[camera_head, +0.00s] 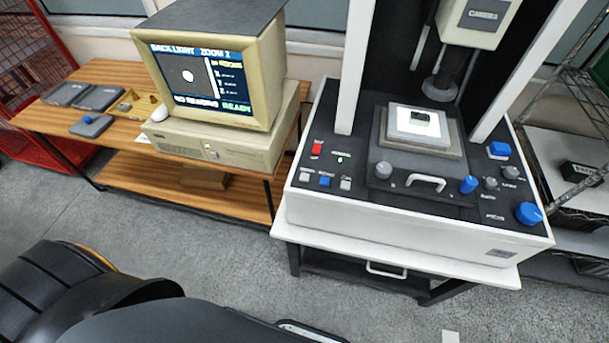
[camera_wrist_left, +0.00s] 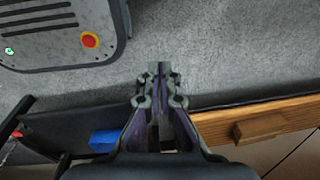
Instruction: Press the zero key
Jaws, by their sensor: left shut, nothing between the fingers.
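The white measuring machine (camera_head: 400,222) has a dark control panel in the head view. Three small keys sit in a row at the panel's front left: a pale key (camera_head: 304,177), a blue key (camera_head: 324,181) and another pale key (camera_head: 345,184). Their labels are too small to read, so I cannot tell which is the zero key. My left gripper (camera_wrist_left: 160,78) is shut and empty in the left wrist view, with grey floor behind its fingertips. It is not seen in the head view, and nothing shows it touching a key. My right gripper is in neither view.
A red switch (camera_head: 317,148), knobs and a white handle (camera_head: 426,181) share the panel. A lit stage (camera_head: 420,143) stands under the camera column. The monitor (camera_head: 208,78) stands on a wooden bench (camera_head: 112,132) at left. Floor (camera_head: 215,255) in front is clear.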

